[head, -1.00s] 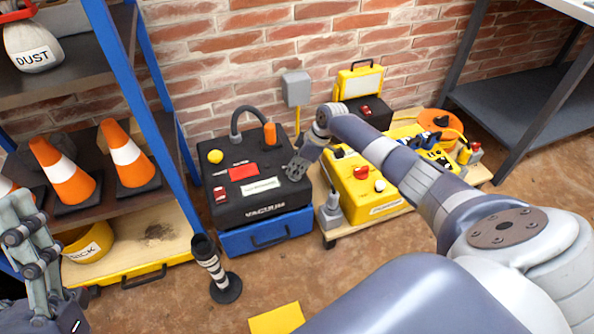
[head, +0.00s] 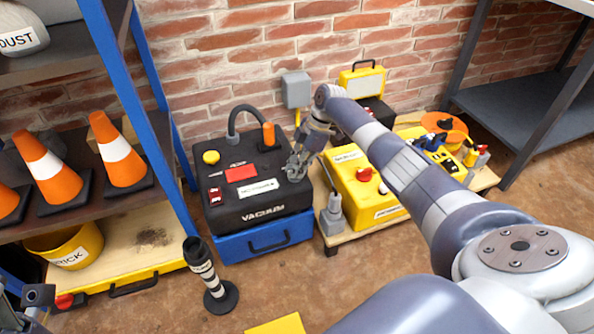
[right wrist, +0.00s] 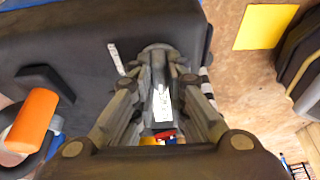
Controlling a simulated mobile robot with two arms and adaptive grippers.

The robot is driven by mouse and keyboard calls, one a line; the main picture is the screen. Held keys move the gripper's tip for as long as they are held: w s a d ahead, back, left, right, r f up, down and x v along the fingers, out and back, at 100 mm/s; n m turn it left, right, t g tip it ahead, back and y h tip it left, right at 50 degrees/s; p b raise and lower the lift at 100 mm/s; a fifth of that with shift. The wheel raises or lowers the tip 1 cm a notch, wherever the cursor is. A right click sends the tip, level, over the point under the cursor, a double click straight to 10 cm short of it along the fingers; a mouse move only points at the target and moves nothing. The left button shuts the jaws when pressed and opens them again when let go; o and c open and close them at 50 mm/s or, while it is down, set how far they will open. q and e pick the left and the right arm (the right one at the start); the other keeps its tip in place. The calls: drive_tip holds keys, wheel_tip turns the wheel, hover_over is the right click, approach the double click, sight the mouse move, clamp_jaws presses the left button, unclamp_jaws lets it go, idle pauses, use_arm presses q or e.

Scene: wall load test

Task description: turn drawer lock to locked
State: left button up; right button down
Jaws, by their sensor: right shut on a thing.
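A black vacuum unit (head: 232,204) stands against the brick wall, with a blue drawer (head: 267,243) at its base. My right gripper (head: 295,172) is at the right part of its top. In the right wrist view my right gripper (right wrist: 160,95) is shut on a grey knob (right wrist: 159,72) standing on the dark top; the fingers hide much of it. I take this knob for the drawer lock, but its label cannot be read. A small white strip (right wrist: 117,59) lies beside it. Part of my left arm (head: 38,296) shows at the lower left edge; its fingertips are not clear.
A yellow machine (head: 365,189) stands close on the right. A blue-post shelf with cones (head: 120,150) is on the left. A striped black post (head: 210,276) stands on the floor in front.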

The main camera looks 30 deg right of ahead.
drive_tip(key=shift+s+a+f, duration=0.1)
drive_tip(key=shift+s+f, duration=0.05)
drive_tip(key=shift+f, duration=0.1)
drive_tip(key=c, duration=1.6)
unclamp_jaws()
drive_tip(key=shift+d+r, duration=0.3)
drive_tip(key=shift+r, duration=0.2)
drive_tip(key=w+v, duration=0.1)
drive_tip(key=v, duration=1)
drive_tip(key=shift+s, duration=0.3)
drive_tip(key=shift+a, duration=0.1)
